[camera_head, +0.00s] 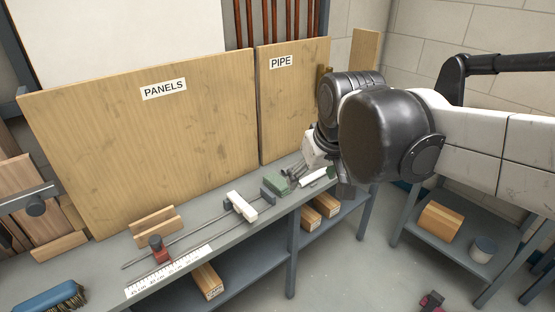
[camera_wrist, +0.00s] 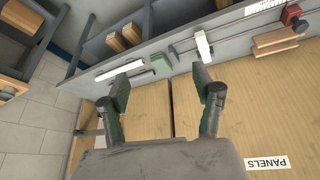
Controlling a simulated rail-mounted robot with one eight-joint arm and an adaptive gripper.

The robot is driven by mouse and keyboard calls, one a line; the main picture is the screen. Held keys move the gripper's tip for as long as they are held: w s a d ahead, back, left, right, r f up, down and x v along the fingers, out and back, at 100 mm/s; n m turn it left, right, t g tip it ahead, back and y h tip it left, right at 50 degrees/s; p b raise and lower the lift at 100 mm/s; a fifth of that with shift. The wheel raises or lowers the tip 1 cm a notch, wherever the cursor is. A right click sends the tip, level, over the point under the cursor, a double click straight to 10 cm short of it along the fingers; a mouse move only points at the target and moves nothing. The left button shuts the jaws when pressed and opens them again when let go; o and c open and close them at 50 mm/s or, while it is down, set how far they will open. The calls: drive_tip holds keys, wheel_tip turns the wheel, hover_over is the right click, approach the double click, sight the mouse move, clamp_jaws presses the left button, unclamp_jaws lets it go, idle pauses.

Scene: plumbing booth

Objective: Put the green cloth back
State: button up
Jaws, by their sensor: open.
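The green cloth (camera_head: 275,184) is a small folded block lying on the grey bench, near the right end of the bench's front strip. In the wrist view the cloth (camera_wrist: 161,63) shows between and beyond my two fingers. My gripper (camera_head: 298,173) is over the bench just right of the cloth in the head view. In the wrist view my gripper (camera_wrist: 160,82) is open, fingers apart, with nothing between them. I cannot tell how high the fingers are above the cloth.
A white bar (camera_head: 313,177) lies right of the cloth, and a white block (camera_head: 241,206) on rods lies left. A red clamp part (camera_head: 160,254), a ruler (camera_head: 167,273) and a blue brush (camera_head: 50,299) are further left. The PANELS board (camera_head: 145,140) and PIPE board (camera_head: 292,95) stand behind.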

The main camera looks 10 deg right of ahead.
drive_tip(key=s+f+m+t, duration=0.1)
drive_tip(key=s+f, duration=0.3)
drive_tip(key=s, duration=0.6)
drive_tip(key=shift+f+t, duration=0.15)
drive_tip(key=shift+t, duration=0.35)
